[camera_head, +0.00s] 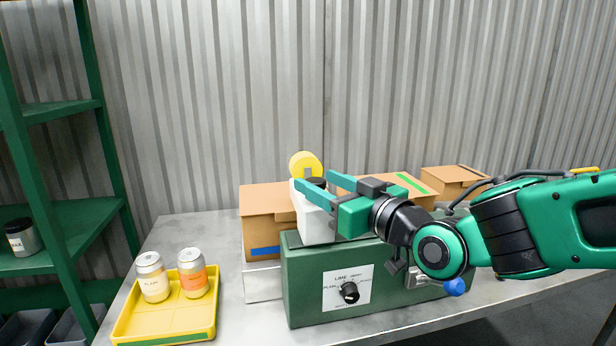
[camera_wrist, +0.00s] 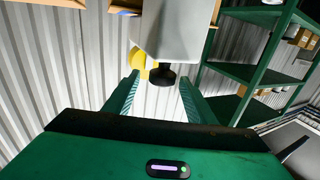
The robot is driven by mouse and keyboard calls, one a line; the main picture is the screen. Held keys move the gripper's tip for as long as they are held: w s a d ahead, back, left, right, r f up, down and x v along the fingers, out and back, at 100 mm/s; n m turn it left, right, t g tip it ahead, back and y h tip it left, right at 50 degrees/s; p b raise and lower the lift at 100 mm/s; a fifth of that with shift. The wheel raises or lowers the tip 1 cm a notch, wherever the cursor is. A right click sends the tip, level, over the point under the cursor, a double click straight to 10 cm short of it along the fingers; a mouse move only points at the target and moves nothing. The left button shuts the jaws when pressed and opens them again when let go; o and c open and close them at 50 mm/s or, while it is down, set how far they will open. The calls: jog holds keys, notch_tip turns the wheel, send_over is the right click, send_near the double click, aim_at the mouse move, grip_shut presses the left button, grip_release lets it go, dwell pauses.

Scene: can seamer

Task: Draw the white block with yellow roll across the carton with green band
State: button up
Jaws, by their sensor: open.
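The white block with yellow roll stands at the left end of the green machine's top. Its white body (camera_head: 312,224) and yellow roll (camera_head: 304,164) show in the head view, with a dark knob beside the roll. The block also shows in the wrist view (camera_wrist: 176,32), above and beyond the fingers. My gripper (camera_head: 322,184) is open, its teal fingers reaching toward the block's upper part; in the wrist view (camera_wrist: 158,98) the dark knob appears between the fingertips. Contact cannot be told. The carton with green band (camera_head: 392,187) is behind my gripper, partly hidden.
The green machine (camera_head: 307,287) has a dial on a white label. A carton with blue band (camera_head: 262,226) stands left of the block, another carton (camera_head: 453,180) at back right. A yellow tray (camera_head: 168,325) holds two cans. A green shelf (camera_head: 62,222) stands at left.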

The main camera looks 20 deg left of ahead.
jog(key=shift+x, duration=3)
grip_shut()
